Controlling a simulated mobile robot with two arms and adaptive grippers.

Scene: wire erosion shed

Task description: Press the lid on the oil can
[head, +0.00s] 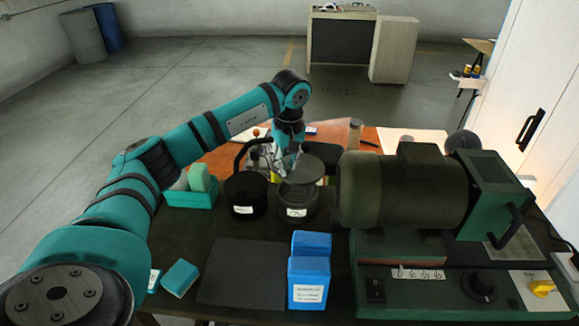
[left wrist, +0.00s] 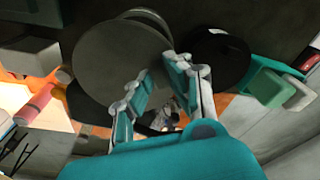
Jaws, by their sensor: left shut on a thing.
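A dark grey round lid (head: 307,170) is in my left gripper (head: 288,172), which is shut on it near its left edge. In the left wrist view the lid (left wrist: 115,62) is a broad disc, with its edge by the fingertips of the gripper (left wrist: 160,68). A dark can with a white label (head: 297,212), seemingly the oil can, stands below the lid. The lid is over its back part and looks raised above the rim; the exact gap is hard to tell. In the left wrist view the lid hides most of the can. My right gripper is out of view.
A black can (head: 243,208) stands just left of the labelled can. A large green motor machine (head: 405,190) is close on the right. A blue box (head: 310,277) stands in front, and a teal bin (head: 190,198) is at the left. The dark mat (head: 243,270) is clear.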

